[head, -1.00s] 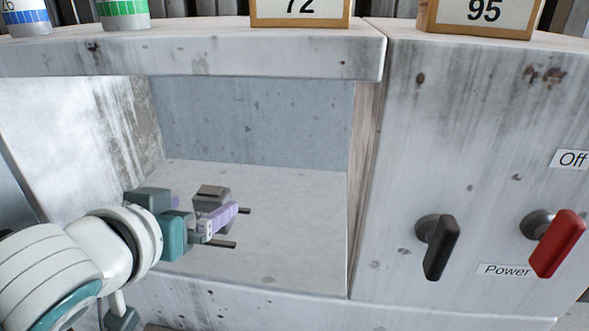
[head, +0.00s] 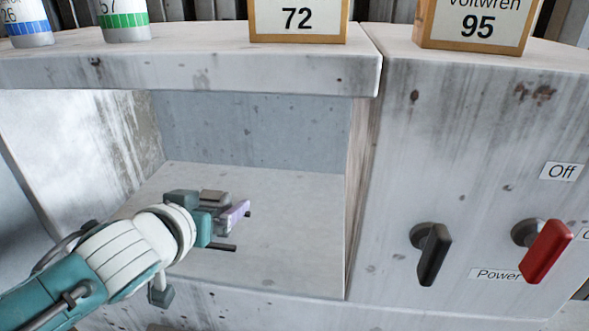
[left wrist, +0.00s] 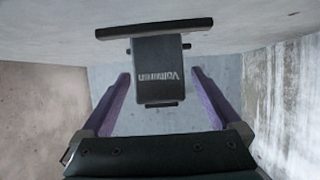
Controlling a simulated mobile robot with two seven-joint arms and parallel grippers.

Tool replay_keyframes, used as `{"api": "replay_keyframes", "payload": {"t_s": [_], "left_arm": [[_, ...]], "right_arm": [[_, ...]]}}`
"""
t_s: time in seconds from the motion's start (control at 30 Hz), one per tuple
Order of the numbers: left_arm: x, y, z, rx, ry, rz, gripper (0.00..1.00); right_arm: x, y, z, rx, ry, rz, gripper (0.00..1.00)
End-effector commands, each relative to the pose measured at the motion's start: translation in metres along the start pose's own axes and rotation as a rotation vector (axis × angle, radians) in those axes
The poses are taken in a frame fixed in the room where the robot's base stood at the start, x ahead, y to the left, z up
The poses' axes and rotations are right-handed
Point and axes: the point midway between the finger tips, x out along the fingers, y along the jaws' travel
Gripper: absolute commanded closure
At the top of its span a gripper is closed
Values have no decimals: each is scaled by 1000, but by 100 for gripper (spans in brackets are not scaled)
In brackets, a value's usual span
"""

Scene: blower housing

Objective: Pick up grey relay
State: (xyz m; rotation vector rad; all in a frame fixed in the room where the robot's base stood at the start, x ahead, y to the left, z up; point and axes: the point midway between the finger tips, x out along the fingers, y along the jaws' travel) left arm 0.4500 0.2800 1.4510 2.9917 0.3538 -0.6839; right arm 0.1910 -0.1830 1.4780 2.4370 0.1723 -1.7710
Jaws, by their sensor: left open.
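The grey relay (head: 214,196) is a dark grey block on the floor of the recess in the housing, partly hidden behind my left gripper in the head view. In the left wrist view the relay (left wrist: 158,68) shows light lettering and a long dark bar along one end. My left gripper (head: 232,214) is open, with one purple finger clear in the head view. In the left wrist view its two purple fingers lie on either side of the relay, with a gap at each side. My right gripper is not in view.
The recess has a top ledge (head: 200,72), side walls and a bare floor (head: 290,245) to the right. On the cabinet face at right are a black knob (head: 432,255) and a red knob (head: 545,250). Number signs and bottles stand on top.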

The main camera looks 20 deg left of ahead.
Motion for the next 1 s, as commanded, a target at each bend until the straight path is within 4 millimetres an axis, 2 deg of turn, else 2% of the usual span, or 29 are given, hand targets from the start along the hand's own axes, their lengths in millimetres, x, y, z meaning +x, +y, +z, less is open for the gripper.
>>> {"api": "replay_keyframes", "payload": {"t_s": [0.07,0.9,1.0], "left_arm": [[0,0,0,0,0,0,5],[0,0,0,0,-1,0,99],[0,0,0,0,0,0,100]], "right_arm": [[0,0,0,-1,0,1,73],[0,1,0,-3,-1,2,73],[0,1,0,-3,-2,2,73]]}}
